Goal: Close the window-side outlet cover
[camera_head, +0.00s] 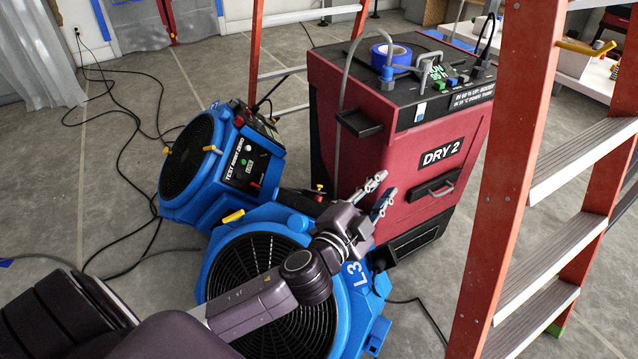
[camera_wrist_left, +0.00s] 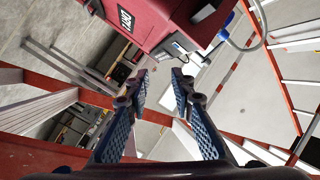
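I cannot make out an outlet cover for certain in either view. A small outlet (camera_head: 77,31) shows on the wall at the far upper left of the head view, beside a pale curtain, with a black cord at it. It is too small to tell its cover. My left gripper (camera_head: 381,192) is far from it, in front of the red DRY 2 machine (camera_head: 400,190). Its two fingers are apart with nothing between them, as the left wrist view (camera_wrist_left: 160,80) also shows. My right gripper is in neither view.
Two blue air movers, one tilted (camera_head: 190,205) and one labelled L3 (camera_head: 352,300), stand by my left arm. An orange ladder (camera_head: 505,160) stands at right. Black cords (camera_head: 125,150) cross the floor at left.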

